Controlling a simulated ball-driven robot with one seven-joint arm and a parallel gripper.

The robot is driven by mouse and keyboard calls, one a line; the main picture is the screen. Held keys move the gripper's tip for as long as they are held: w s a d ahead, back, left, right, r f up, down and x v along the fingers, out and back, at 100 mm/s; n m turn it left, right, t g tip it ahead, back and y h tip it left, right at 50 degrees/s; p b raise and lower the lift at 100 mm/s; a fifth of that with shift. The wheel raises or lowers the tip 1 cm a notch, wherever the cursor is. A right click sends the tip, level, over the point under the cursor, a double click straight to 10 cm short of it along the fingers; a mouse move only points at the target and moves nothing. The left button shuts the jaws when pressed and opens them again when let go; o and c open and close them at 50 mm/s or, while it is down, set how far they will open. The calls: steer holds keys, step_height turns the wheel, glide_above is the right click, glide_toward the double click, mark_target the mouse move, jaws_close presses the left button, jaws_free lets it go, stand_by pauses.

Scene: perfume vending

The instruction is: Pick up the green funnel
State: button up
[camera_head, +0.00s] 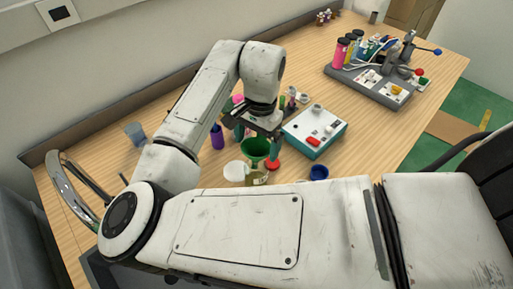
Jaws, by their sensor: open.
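The green funnel (256,150) stands upright with its wide mouth up, in or on a clear yellowish container (257,178) on the wooden table. My gripper (259,135) points down just behind and above the funnel's rim in the head view. Its fingers are apart with nothing between them that I can see. I cannot tell whether a finger touches the rim. The funnel's lower part is partly hidden by its rim and the container.
A white-and-teal box (315,132) with a red part stands right of my gripper. A purple bottle (217,137), a white round dish (236,171), a red round piece (273,164) and a blue cup (319,172) are close by. A grey machine (372,85) stands at the back right.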

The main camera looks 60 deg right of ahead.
mark_target(255, 152)
steer(key=shift+w+a+f+p, duration=0.15)
steer(key=shift+f+p, duration=0.35)
steer(key=shift+f, duration=1.75)
steer(key=c, duration=0.8)
